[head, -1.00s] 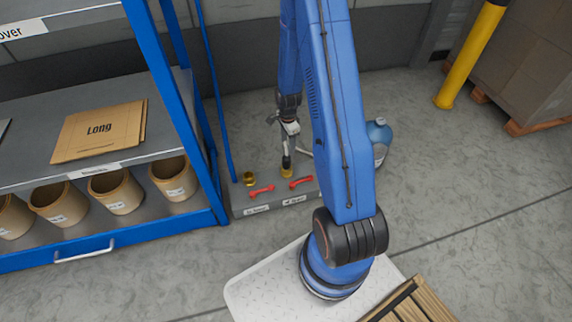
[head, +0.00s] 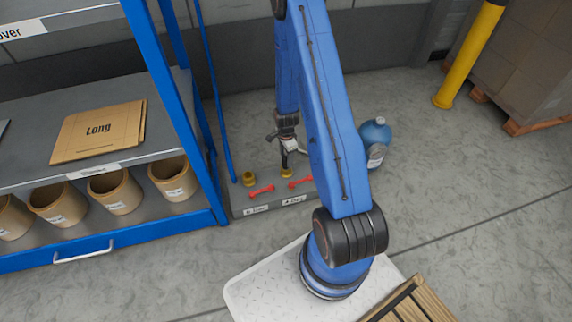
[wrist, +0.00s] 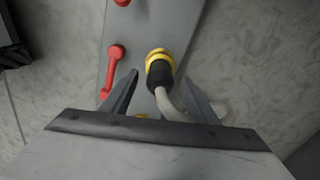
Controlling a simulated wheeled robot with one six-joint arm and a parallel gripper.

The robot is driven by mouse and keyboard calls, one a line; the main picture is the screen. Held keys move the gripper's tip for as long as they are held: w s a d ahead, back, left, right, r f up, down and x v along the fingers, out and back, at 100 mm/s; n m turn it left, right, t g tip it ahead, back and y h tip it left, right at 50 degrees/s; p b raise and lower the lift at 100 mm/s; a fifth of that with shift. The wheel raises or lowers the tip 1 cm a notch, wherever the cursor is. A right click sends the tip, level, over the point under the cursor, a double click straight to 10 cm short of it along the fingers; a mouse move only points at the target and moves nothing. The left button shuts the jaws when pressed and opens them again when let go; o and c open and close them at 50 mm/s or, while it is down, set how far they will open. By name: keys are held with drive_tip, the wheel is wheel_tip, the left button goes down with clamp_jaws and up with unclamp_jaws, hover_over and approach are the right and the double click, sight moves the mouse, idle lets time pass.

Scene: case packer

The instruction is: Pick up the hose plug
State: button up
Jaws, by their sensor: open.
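The hose plug (wrist: 160,76) is a black sleeve on a pale grey hose (wrist: 172,108). Its far end meets a yellow brass ring (wrist: 158,56) on the grey plate. In the head view the black plug (head: 284,160) stands on a brass fitting (head: 286,173), with my gripper (head: 287,149) just above. In the wrist view my gripper (wrist: 160,85) is open, one finger on each side of the plug and hose, with visible gaps. Any contact is not visible.
The grey plate (head: 236,200) also carries a second brass fitting (head: 249,179) and red levers (head: 262,191). A blue shelf post (head: 180,120) stands close on the left. A blue jug (head: 375,137) stands on the floor to the right, with open floor beyond.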

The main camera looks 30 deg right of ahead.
drive_tip(key=shift+a+f, duration=0.1)
drive_tip(key=shift+f, duration=1.6)
drive_tip(key=c, duration=1.3)
